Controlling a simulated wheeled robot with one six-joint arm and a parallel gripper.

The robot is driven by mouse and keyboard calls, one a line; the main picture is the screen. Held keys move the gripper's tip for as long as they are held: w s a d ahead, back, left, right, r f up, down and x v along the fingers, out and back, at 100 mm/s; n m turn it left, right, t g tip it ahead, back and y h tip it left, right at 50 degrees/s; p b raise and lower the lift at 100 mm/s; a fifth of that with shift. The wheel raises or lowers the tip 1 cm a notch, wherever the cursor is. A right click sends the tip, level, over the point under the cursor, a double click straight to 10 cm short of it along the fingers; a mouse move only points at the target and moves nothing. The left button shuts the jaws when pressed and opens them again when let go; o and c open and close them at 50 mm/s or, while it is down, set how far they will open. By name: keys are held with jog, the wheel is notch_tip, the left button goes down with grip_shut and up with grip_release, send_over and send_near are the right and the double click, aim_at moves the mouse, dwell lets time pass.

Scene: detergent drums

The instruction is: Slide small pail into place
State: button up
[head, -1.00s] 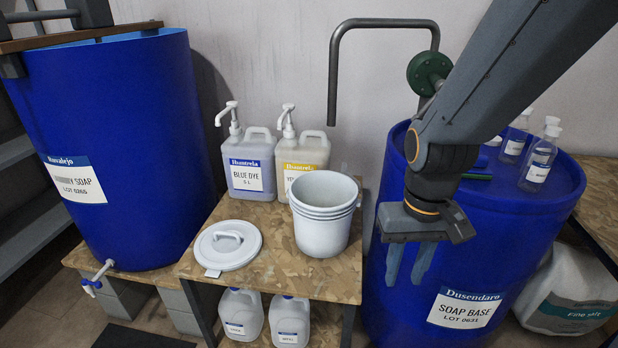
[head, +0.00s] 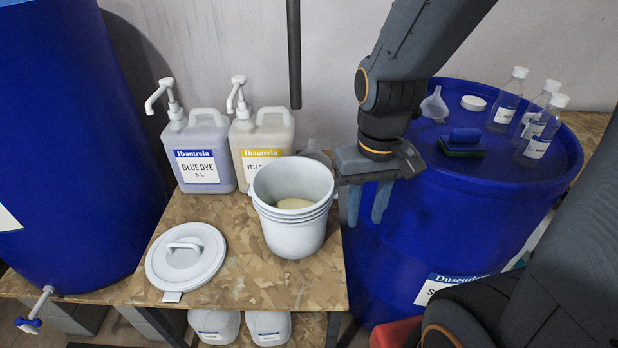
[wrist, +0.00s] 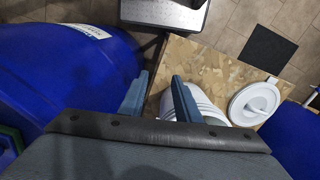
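The small pail (head: 292,226) is a white-grey ribbed bucket standing upright and lidless on the wooden table. Something pale yellow shows inside it. My gripper (head: 368,208) is just right of the pail, between it and the blue soap base drum, fingers pointing down. The fingers are apart with nothing between them. In the wrist view, one finger of my gripper (wrist: 153,92) overlaps the edge of the pail (wrist: 205,106); I cannot tell whether they touch.
The round lid (head: 186,256) lies left of the pail. Blue dye (head: 200,152) and yellow (head: 262,145) pump jugs stand close behind. A grey pipe (head: 294,55) hangs above. The soap base drum (head: 440,225) carries bottles. Bare table (head: 290,284) lies in front of the pail.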

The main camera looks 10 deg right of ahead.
jog(key=m+p, duration=0.8)
jog(key=m, duration=0.9)
send_over(308, 207)
jog(key=shift+r, duration=0.3)
jog(key=shift+w+a, duration=0.1)
jog(key=shift+f, duration=0.15)
jog(key=shift+f+p, duration=0.65)
jog(key=shift+f, duration=3.15)
jog(key=shift+c, duration=0.2)
grip_shut()
